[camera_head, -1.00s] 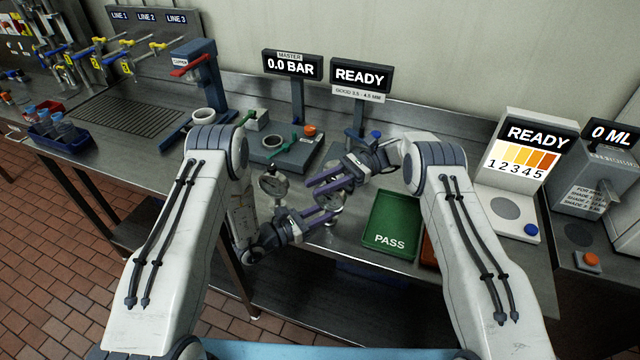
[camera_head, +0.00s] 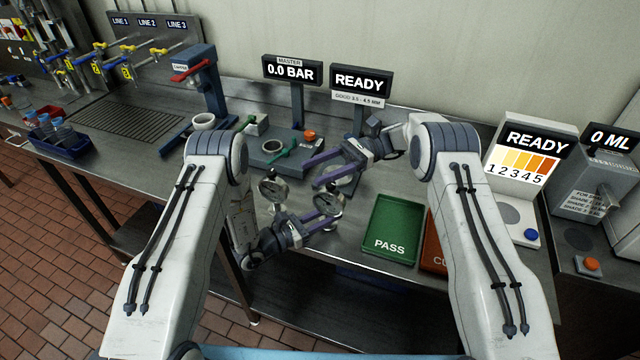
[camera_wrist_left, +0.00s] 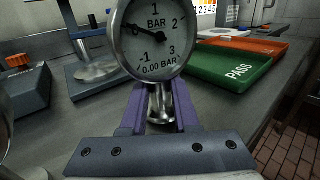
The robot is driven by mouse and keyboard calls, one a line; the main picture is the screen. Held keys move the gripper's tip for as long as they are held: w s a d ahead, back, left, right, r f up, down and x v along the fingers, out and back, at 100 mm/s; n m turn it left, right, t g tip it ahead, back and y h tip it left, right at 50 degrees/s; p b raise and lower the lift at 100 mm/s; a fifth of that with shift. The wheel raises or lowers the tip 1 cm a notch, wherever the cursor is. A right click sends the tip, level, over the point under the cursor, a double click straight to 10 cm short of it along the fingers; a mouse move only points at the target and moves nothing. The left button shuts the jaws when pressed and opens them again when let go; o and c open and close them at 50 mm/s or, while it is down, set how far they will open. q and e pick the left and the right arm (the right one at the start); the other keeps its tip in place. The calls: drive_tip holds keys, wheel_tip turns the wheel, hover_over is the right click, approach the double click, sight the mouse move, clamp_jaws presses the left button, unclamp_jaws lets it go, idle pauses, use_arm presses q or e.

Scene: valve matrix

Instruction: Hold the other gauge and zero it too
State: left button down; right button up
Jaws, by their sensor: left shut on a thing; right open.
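The gauge (camera_head: 328,199) in my left gripper (camera_head: 316,223) is round with a metal rim. Both fingers are shut around its stem, and it stands upright. In the left wrist view the gauge's dial (camera_wrist_left: 154,45) faces the camera and shows 0.00 BAR, with the black needle pointing left and slightly up. A second gauge (camera_head: 273,188) stands just left of it, apart from both grippers. My right gripper (camera_head: 311,170) is open and empty, above and behind the held gauge. The master display (camera_head: 291,66) reads 0.0 BAR.
A green PASS tray (camera_head: 393,228) lies right of the gauges, with an orange-red tray (camera_head: 433,255) beside it. A grey test block (camera_head: 281,158) with a green lever and orange button stands behind. The READY display (camera_head: 360,76) is at the back.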

drive_tip(key=shift+r, duration=1.8)
drive_tip(key=m+t+y, duration=0.3)
drive_tip(key=m+t, duration=0.2)
drive_tip(key=t, duration=0.2)
approach(331, 186)
drive_tip(key=a, duration=0.2)
drive_tip(key=s+a, duration=0.1)
drive_tip(key=a, duration=1)
drive_tip(key=shift+s+f+t, duration=0.2)
drive_tip(key=shift+f+t, duration=0.1)
clamp_jaws()
